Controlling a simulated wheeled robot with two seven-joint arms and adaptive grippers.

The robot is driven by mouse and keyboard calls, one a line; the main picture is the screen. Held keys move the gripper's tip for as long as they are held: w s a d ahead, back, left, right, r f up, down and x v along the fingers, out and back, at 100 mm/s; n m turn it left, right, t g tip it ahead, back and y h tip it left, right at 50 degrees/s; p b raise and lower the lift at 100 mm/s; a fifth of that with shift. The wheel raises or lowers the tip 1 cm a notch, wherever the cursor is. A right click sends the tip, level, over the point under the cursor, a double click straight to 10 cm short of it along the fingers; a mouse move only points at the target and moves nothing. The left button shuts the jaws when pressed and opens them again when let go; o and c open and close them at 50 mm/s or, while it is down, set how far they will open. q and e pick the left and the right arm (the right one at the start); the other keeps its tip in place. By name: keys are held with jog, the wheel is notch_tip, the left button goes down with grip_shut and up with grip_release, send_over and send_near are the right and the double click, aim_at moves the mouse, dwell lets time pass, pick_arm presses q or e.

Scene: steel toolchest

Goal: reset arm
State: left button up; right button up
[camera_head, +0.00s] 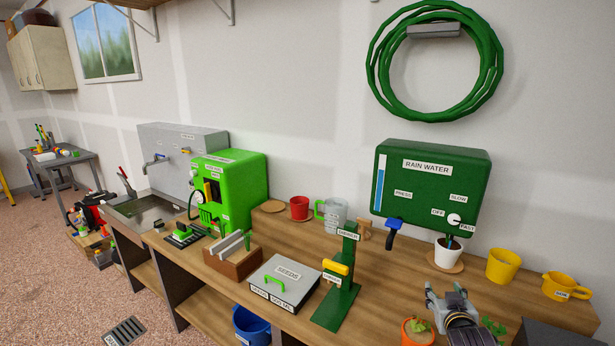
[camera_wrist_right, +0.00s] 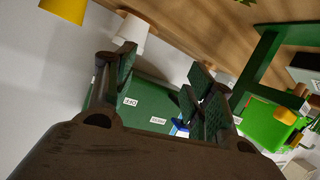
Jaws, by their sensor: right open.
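My right gripper (camera_head: 447,293) is in the lower right of the head view, over the front of the workbench (camera_head: 385,290). Its jaws are apart with nothing between them. In the right wrist view the two dark finger pads (camera_wrist_right: 160,78) stand apart, with the green rain water panel (camera_wrist_right: 150,108) behind them. That view is tilted, with the bench at the top. My left gripper is not in view.
An orange pot (camera_head: 417,333) stands close left of my right gripper. Behind it are a white pot (camera_head: 447,255) and the rain water panel (camera_head: 430,190). A yellow pot (camera_head: 502,266), a yellow mug (camera_head: 565,286) and a green stand (camera_head: 338,300) are nearby.

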jog(key=s+a+f+n+g+y, duration=0.1)
jog(key=s+a+f+g+y, duration=0.15)
jog(key=s+a+f, duration=0.45)
jog(key=s+a+f+n+g+y, duration=0.1)
jog(key=s+a+f+g, duration=0.25)
jog(key=s, duration=0.65)
jog(key=s+a+f+n+g+y, duration=0.1)
jog(key=s+a+f+n+g, duration=0.1)
jog(key=s+a+f+g, duration=0.5)
jog(key=s+d+f+t, duration=0.1)
jog(key=s+d+f, duration=0.1)
jog(key=f, duration=1.4)
jog(key=s+d+f+t, duration=0.1)
jog(key=s+f, duration=0.2)
jog(key=f, duration=1.3)
jog(key=s+d+f, duration=0.2)
jog(key=s+f, duration=0.7)
jog(key=s, duration=0.2)
jog(key=s+d+f+g, duration=0.1)
jog(key=s+d+f, duration=0.1)
jog(key=s+f, duration=0.8)
jog(key=shift+s+f, duration=0.15)
jog(key=shift+s, duration=0.3)
